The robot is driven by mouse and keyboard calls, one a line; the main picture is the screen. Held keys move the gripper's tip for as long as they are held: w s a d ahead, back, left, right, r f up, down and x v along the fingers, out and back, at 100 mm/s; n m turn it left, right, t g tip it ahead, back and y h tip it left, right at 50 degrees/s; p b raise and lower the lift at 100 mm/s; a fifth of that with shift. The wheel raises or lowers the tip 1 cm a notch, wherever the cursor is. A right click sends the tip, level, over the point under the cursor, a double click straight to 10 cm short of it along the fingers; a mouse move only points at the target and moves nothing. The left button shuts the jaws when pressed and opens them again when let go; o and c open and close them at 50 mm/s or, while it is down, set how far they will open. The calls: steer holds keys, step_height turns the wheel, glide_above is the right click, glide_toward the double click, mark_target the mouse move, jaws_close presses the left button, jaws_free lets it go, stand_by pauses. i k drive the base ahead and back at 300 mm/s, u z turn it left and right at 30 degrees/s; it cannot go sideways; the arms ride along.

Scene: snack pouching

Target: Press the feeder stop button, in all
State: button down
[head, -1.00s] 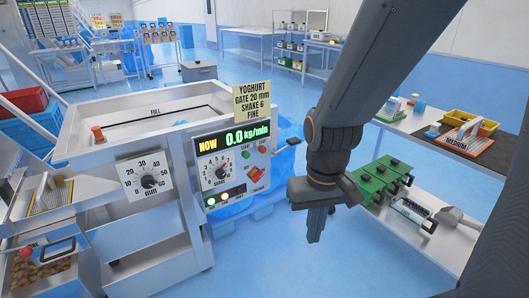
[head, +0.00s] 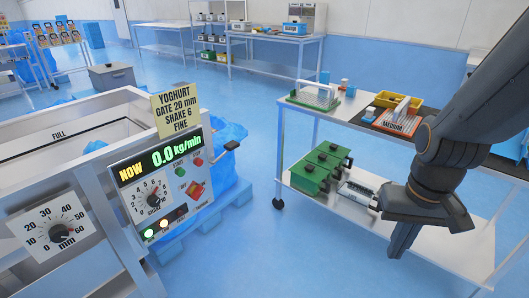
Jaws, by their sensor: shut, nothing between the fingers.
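The feeder's control panel (head: 160,185) is at the left of the head view, and its display (head: 161,163) reads "NOW 0.0 kg/min". The small red stop button (head: 198,162) sits at the panel's upper right, beside the green start button (head: 180,171). A larger red switch on a yellow plate (head: 196,190) is below them. Two lamps (head: 156,228) at the panel's bottom are lit. My gripper (head: 402,240) points down at the right, well apart from the panel. It is shut and empty, in front of the trolley's lower shelf in the picture.
The steel trolley (head: 330,200) at the right bears green boxes (head: 321,168) and a yellow tray (head: 398,103). Blue floor (head: 255,240) lies clear between feeder and trolley.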

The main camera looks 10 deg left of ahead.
mark_target(198, 163)
steer(key=z, duration=1.25)
steer(key=k, duration=1.8)
steer(key=u, duration=1.95)
steer(key=i, duration=1)
steer(key=u, duration=0.05)
